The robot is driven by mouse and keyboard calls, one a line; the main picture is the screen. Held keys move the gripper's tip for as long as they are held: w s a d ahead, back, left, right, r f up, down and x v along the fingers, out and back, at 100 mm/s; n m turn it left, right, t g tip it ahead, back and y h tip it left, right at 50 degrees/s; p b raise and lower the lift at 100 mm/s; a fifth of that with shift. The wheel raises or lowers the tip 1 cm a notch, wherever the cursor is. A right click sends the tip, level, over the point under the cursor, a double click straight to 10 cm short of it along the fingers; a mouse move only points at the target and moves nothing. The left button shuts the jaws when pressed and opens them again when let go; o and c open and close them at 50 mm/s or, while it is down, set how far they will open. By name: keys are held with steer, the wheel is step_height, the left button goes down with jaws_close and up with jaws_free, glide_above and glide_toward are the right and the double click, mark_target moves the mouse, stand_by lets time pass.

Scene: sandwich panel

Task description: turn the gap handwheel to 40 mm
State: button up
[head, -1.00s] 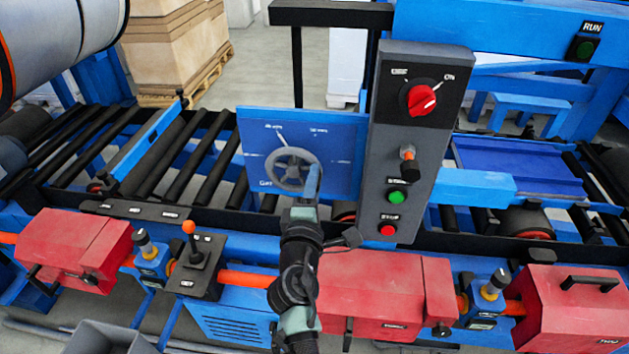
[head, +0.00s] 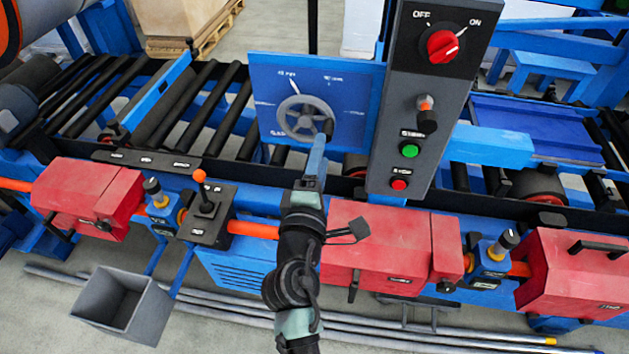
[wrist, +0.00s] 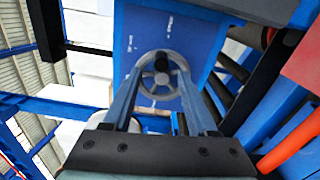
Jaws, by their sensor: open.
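The gap handwheel (head: 304,119) is a grey spoked wheel on a blue panel (head: 354,84) with white scale marks around it; a white pointer line runs up and left toward a mark whose text is hard to read. A dark knob (head: 328,127) shows at the wheel's right rim. My gripper (head: 322,140) is just below and right of the wheel, close to that knob. In the wrist view the two blue fingers of my gripper (wrist: 156,88) are apart, with the handwheel (wrist: 162,58) beyond and between them. Contact cannot be told.
A dark control box (head: 420,110) with a red rotary switch (head: 443,46), an orange-tipped lever, a green button (head: 409,151) and a red button (head: 398,184) stands close to the right. Red covers (head: 370,250) and a joystick box (head: 206,215) lie in front. Rollers lie left.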

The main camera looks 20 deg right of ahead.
steer(key=b+v, duration=0.1)
steer(key=v, duration=0.4)
steer(key=shift+s+a, duration=0.2)
steer(key=shift+s, duration=0.05)
steer(key=shift+r, duration=0.15)
steer(key=w+a+r+m+t+y, duration=0.1)
steer(key=a+r+m+t, duration=0.25)
steer(key=r, duration=0.75)
steer(key=w+a+r+m+t+y, duration=0.15)
steer(key=r+m, duration=0.35)
steer(key=r, duration=0.6)
steer(key=s+a+r+m+t+y, duration=0.1)
steer(key=s+a+r+t+y, duration=0.1)
steer(key=r, duration=0.5)
steer(key=s+a+r+m+t+y, duration=0.1)
steer(key=s+a+r+t+y, duration=0.2)
steer(key=s+a+r, duration=0.2)
steer(key=s+a+r+m+t+y, duration=0.2)
steer(key=s+a+r, duration=0.1)
steer(key=r, duration=0.7)
steer(key=shift+s+a, duration=0.25)
steer(key=shift+s, duration=0.25)
steer(key=shift+y, duration=0.25)
